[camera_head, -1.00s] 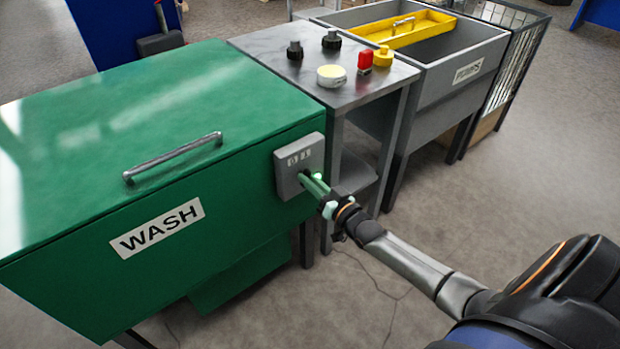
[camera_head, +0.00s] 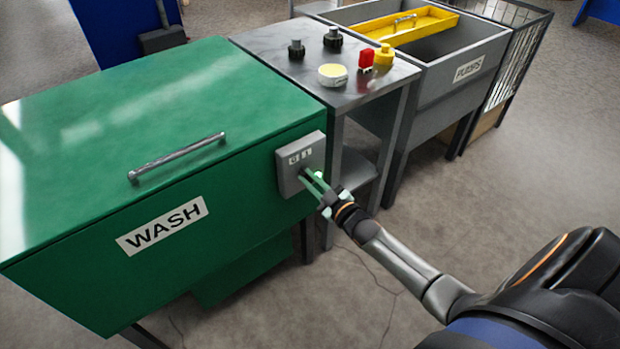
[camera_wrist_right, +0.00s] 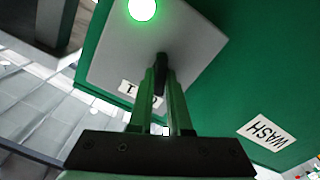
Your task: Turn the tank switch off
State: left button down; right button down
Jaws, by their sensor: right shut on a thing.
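The green wash tank (camera_head: 120,180) with its closed lid and WASH label stands at the left. A grey switch box (camera_head: 290,175), marked 0 and 1, is fixed to its front near the right end. My right gripper (camera_head: 307,176) reaches the box from the lower right. In the right wrist view its fingers (camera_wrist_right: 162,80) are shut on the dark switch lever (camera_wrist_right: 161,62) in front of the grey plate. A glowing green lamp (camera_wrist_right: 142,9) shows on the plate. The fingers partly hide the lever and the marks. My left gripper is out of view.
A grey metal table (camera_head: 275,45) beside the tank holds black knobs (camera_head: 296,50), a round white-yellow piece (camera_head: 332,75), a red piece (camera_head: 365,60) and a yellow one (camera_head: 383,54). A grey PUMPS tank (camera_head: 440,85) with a yellow tray (camera_head: 440,20) stands beyond.

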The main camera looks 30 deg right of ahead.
jog(key=shift+n, duration=0.5)
jog(key=c, duration=0.9)
grip_release()
jog(key=shift+o, duration=0.2)
jog(key=shift+s, duration=0.1)
jog(key=s+p, duration=0.2)
jog(key=s, duration=1)
jog(key=shift+s+d, duration=0.2)
jog(key=shift+d, duration=0.25)
